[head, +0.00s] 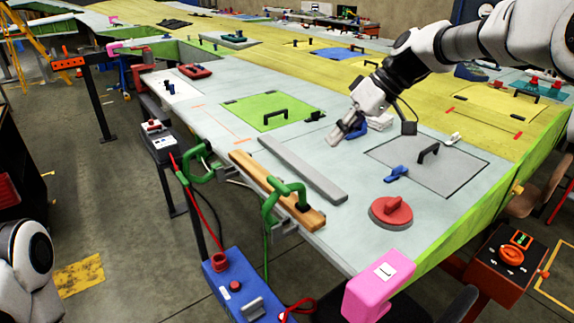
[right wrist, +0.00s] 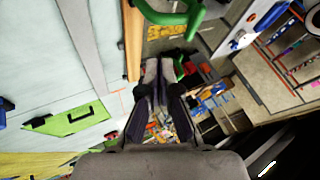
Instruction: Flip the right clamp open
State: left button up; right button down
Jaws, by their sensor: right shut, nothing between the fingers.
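The right clamp (head: 283,190) has a green curved handle and sits at the near edge of the table, its arm reaching over the front end of a wooden strip (head: 262,185). The left clamp (head: 197,162) is a similar green one, further along the same edge. My right gripper (head: 340,134) is shut and empty above the table, well behind and to the right of the right clamp, apart from it. Its closed fingers (right wrist: 159,80) show in the right wrist view, with a green clamp handle (right wrist: 172,14) at the top; I cannot tell which clamp. My left gripper is out of view.
A grey bar (head: 302,168) lies beside the wooden strip. A red round tool (head: 391,211), a small blue tool (head: 396,173) and a pink block (head: 379,284) are at the right. A green panel (head: 272,110) lies behind. A blue box (head: 245,285) stands below the edge.

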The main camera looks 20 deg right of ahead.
jog(key=s, duration=0.2)
jog(key=p, duration=0.2)
send_near(292, 186)
jog(key=w+f, duration=0.1)
jog(key=w, duration=0.1)
jog(key=a+f+p, duration=0.1)
jog(key=a+f, duration=0.1)
jog(key=a+f+p, duration=0.1)
jog(key=a, duration=0.1)
jog(key=shift+a+f, duration=0.4)
jog(key=shift+s+a, duration=0.1)
jog(key=shift+a, duration=0.25)
jog(key=shift+s+a, duration=0.15)
jog(key=shift+s, duration=0.05)
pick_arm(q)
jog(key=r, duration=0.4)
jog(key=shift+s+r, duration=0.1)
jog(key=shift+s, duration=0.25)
pick_arm(e)
jog(key=shift+w, duration=0.2)
